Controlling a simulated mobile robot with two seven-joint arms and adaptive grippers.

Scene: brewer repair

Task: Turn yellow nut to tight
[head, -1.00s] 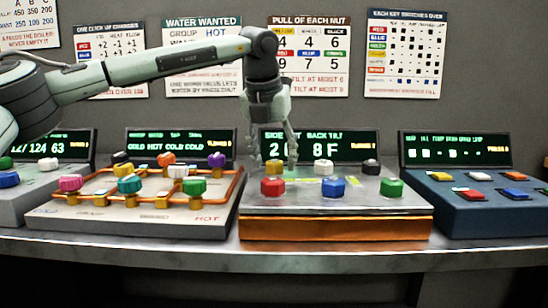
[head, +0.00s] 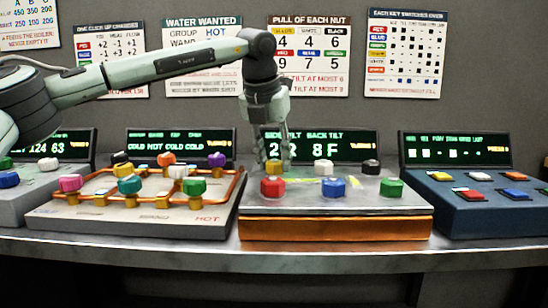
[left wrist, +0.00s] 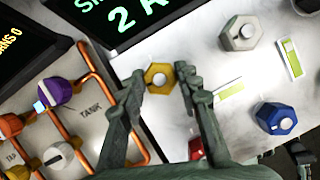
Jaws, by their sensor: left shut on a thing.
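The yellow nut (left wrist: 159,76) is a hexagon with a pale centre, in the back row of the metal-topped panel with the orange base (head: 335,228). My left gripper (head: 275,158) reaches down from above and is shut on the yellow nut, one finger on each side. In the left wrist view the fingertips (left wrist: 161,80) flank the nut, which stays upright on the panel. In the head view the fingers partly cover it. The tilt display (head: 320,146) behind reads a 2 with a letter, then 8 F.
On the same panel, a red nut (head: 272,187), blue nut (head: 333,187), green nut (head: 391,187), white nut (head: 323,167) and black nut (head: 371,167) stand near. A pipe panel with coloured knobs (head: 130,215) is at left, a blue switch box (head: 480,210) at right.

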